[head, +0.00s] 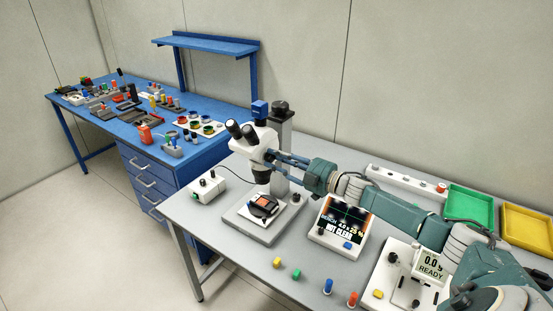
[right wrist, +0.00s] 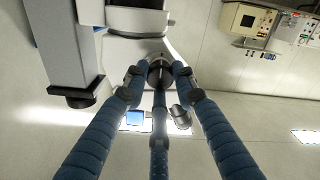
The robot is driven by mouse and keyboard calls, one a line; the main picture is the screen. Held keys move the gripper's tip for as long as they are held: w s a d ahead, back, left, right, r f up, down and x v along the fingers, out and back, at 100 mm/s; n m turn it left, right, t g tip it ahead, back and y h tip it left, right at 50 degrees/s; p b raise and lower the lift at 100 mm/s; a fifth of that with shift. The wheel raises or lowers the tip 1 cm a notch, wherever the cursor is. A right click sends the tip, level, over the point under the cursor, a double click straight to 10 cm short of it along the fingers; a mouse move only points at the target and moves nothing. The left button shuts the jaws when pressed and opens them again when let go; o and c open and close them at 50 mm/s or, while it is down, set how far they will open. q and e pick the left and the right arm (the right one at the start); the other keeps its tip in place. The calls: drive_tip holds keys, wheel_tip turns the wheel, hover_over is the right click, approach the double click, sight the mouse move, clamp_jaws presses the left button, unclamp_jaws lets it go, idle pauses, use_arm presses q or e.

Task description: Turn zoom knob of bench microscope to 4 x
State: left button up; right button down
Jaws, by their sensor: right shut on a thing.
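The knob's markings cannot be read. A display (head: 343,222) right of the microscope shows a line that seems to read 4.0 x, with "NOT CLEAR" below. My left gripper is not in view.
A dark part (head: 264,208) sits on the microscope's base. A white box (head: 208,187) stands to its left. Small coloured pieces (head: 295,275) lie along the front. Green (head: 470,208) and yellow (head: 527,228) trays are at the right. A cluttered blue bench (head: 100,115) stands behind left.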

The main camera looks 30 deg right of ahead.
drive_tip(key=shift+a+f, duration=0.1)
drive_tip(key=shift+f, duration=0.05)
drive_tip(key=c, duration=1.4)
unclamp_jaws()
drive_tip(key=shift+s, duration=0.1)
drive_tip(key=shift+v, duration=6)
